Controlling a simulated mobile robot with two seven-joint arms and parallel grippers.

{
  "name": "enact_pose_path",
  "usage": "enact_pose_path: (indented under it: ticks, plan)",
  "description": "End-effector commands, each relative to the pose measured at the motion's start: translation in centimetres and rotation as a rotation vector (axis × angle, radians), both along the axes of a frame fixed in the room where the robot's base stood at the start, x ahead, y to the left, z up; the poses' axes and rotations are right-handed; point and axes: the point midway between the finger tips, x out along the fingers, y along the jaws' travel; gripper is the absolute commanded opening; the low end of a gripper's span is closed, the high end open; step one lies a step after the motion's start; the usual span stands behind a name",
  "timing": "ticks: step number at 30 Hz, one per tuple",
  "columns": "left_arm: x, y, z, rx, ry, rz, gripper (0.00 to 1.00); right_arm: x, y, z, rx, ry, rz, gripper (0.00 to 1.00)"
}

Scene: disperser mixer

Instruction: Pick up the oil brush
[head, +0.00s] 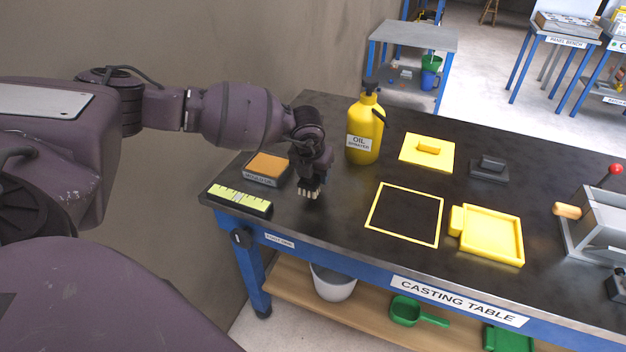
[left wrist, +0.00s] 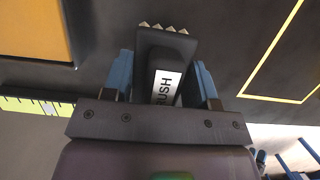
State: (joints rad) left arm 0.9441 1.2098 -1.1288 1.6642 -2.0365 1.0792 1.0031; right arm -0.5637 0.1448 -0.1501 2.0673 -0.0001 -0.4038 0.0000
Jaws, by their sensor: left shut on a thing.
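The oil brush (head: 310,192) is dark with pale bristle tips and shows under my left gripper (head: 315,170) in the head view. In the left wrist view the brush (left wrist: 166,50) sits between the two blue fingers, with a white label reading "RUSH" in part. My left gripper (left wrist: 160,78) is shut on the brush, which is over the table's left part. I cannot tell whether the bristles touch the tabletop. My right gripper is not in view.
The dark casting table (head: 340,275) holds an orange-topped pad (head: 268,165) and yellow scale (head: 240,200) left of the brush. The yellow oil sprayer (head: 363,135) stands close right. A yellow square outline (head: 372,205) marks bare tabletop; a yellow tray (head: 490,236) lies beyond it.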

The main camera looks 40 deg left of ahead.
Motion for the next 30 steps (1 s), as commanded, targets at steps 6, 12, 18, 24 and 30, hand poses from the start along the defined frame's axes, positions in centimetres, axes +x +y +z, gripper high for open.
enact_pose_path:
  ticks: [6, 12, 18, 24, 30]
  plan:
    - [0.1, 0.0, 6.1, -0.001, -0.008, 0.001, 0.27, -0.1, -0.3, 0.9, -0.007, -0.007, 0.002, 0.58]
    - [0.1, 0.0, 11.1, -0.001, -0.007, 0.0, 0.27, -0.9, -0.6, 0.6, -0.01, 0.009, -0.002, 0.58]
    - [0.1, 0.0, 14.8, 0.0, -0.005, 0.001, 0.27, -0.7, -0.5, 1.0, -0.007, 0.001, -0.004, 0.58]
    - [0.1, 0.0, 16.7, 0.0, -0.002, 0.0, 0.27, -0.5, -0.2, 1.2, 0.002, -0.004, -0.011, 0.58]
    - [0.1, 0.0, 17.2, 0.0, -0.001, 0.0, 0.27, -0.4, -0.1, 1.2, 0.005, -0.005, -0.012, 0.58]
